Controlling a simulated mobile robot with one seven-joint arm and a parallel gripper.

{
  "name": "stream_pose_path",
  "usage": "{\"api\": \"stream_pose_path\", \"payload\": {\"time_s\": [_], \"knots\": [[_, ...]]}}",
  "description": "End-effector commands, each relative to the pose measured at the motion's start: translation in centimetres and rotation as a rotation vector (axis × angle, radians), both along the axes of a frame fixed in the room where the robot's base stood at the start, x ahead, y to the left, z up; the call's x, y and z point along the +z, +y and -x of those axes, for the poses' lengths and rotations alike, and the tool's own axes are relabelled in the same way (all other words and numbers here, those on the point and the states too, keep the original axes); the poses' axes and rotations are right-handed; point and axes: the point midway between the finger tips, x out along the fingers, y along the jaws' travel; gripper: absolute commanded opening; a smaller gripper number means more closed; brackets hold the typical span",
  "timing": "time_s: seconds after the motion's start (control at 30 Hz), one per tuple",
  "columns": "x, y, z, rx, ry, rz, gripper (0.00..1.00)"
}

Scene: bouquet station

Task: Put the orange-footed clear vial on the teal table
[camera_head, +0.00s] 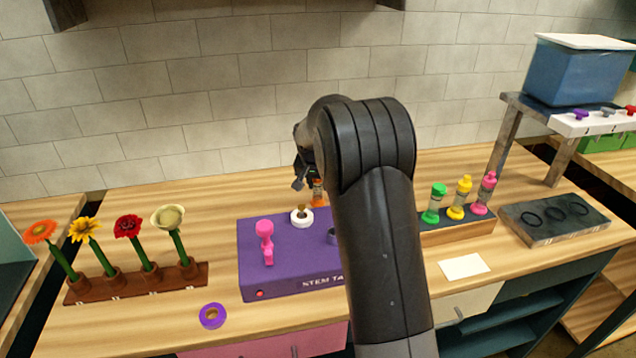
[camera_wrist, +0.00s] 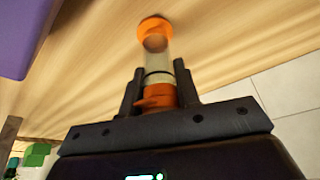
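The clear vial (camera_wrist: 157,62) has orange ends and sits between the two fingers of my gripper (camera_wrist: 159,70) in the wrist view. The fingers close around its near orange part; its far orange end points toward wood. In the head view my gripper (camera_head: 303,172) is mostly hidden by my arm, behind the purple station. A bit of the vial's orange (camera_head: 318,194) shows just below it. I cannot tell whether the vial touches the counter. No clearly teal tabletop shows; a dark teal surface (camera_head: 10,285) is cut off at the left edge.
The purple stem tape station (camera_head: 285,284) stands mid-counter, with a purple tape roll (camera_head: 212,316) in front. A brown rack (camera_head: 140,285) of flowers is left.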

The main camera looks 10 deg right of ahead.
Motion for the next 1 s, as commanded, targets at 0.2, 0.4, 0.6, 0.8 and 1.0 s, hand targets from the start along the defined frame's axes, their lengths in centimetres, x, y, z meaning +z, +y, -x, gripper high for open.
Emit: {"api": "stream_pose_path", "payload": {"time_s": [0.2,0.4,0.6,0.8,1.0], "knots": [[0.0,0.0,0.0,0.0,0.0,0.0,0.47],[0.0,0.0,0.0,0.0,0.0,0.0,0.5],[0.9,0.1,0.1,0.0,-0.002,0.0,0.5],[4.4,0.7,1.3,0.001,-0.004,0.0,0.5],[8.3,1.4,2.6,0.001,-0.004,0.0,0.5]]}}
